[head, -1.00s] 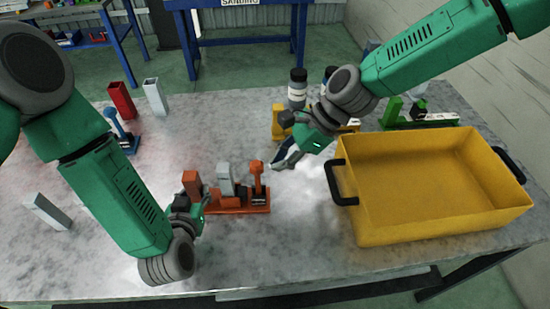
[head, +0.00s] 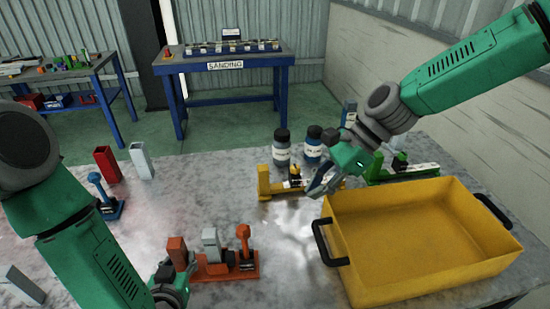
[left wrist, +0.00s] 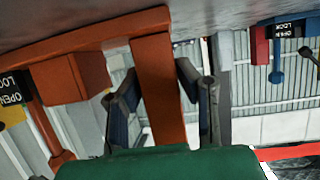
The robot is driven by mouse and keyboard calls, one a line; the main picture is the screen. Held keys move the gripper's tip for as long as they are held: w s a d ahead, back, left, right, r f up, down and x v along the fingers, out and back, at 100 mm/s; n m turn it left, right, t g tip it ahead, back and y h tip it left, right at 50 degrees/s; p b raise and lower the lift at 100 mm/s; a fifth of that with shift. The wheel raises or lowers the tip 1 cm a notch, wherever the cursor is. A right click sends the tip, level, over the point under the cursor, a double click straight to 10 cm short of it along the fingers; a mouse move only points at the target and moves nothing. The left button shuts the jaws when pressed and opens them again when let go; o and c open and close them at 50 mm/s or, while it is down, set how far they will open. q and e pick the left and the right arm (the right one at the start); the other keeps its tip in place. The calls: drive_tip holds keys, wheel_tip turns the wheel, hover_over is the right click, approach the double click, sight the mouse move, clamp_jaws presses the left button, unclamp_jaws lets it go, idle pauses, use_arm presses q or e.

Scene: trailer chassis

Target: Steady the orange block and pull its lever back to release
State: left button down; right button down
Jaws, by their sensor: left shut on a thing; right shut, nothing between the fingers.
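The orange block's base (head: 222,272) lies on the grey table, with an orange post at its left end (head: 177,253), a grey piece in the middle and an orange lever (head: 244,243) at its right. The lever looks about upright. My left gripper (head: 170,280) is shut on the orange post; the left wrist view shows the post (left wrist: 157,90) between both fingers (left wrist: 160,105). My right gripper (head: 318,188) is shut and empty above the table, up and right of the lever and apart from it.
A yellow bin (head: 420,240) with black handles stands right of the block. Yellow (head: 290,184), green (head: 400,174) and blue (head: 107,203) lever fixtures stand around the table. Two bottles (head: 282,147) are behind. Red and grey posts stand at left.

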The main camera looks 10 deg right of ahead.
use_arm(q)
drive_tip(key=c, duration=0.9)
unclamp_jaws()
drive_tip(key=p+v, duration=0.2)
drive_tip(key=v, duration=0.2)
drive_tip(key=shift+p+v, duration=1)
drive_tip(key=shift+v, duration=1)
drive_tip(key=o, duration=0.6)
drive_tip(key=shift+s, duration=0.1)
